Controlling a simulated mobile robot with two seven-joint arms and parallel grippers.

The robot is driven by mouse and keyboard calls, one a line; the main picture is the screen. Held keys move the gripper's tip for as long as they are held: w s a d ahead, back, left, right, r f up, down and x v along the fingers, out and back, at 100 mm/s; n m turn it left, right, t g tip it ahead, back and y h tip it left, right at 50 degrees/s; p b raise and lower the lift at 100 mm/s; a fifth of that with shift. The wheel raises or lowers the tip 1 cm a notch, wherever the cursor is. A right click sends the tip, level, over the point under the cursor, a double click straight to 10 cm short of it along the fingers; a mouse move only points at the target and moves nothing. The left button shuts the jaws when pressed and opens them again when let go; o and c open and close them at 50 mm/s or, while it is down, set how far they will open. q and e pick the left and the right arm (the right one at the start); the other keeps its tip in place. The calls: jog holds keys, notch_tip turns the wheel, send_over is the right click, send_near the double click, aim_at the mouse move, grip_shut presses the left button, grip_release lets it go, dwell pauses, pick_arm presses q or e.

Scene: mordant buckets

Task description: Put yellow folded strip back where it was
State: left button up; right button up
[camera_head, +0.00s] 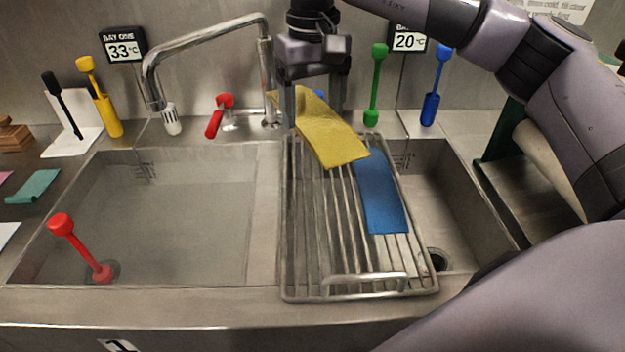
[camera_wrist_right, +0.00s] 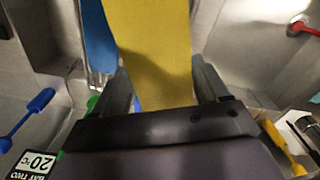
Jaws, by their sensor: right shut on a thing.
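The yellow folded strip (camera_head: 328,132) hangs from my right gripper (camera_head: 318,100) above the back of the wire drying rack (camera_head: 330,235). Its free end droops toward the front right, near the blue strip (camera_head: 382,190). In the right wrist view the yellow strip (camera_wrist_right: 150,45) runs between the two fingers of my right gripper (camera_wrist_right: 165,85). The blue strip lies flat on the rack's right side and also shows in the wrist view (camera_wrist_right: 98,38). Whether the yellow strip touches the rack cannot be told. My left gripper is not in view.
The rack spans the divider between a large left basin (camera_head: 180,210) and a smaller right basin (camera_head: 440,190). A red plunger (camera_head: 80,248) stands in the left basin. A faucet (camera_head: 205,45) arches behind. Bare rack bars show left and front.

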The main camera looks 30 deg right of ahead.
aim_at(313, 192)
notch_tip(313, 192, down, 15)
jog(key=shift+r+p, duration=0.1)
jog(key=shift+p, duration=0.55)
jog(key=shift+f, duration=0.2)
jog(key=shift+f, duration=0.2)
jog(key=o, duration=1.1)
jog(key=shift+r, duration=0.1)
jog(key=shift+r, duration=0.1)
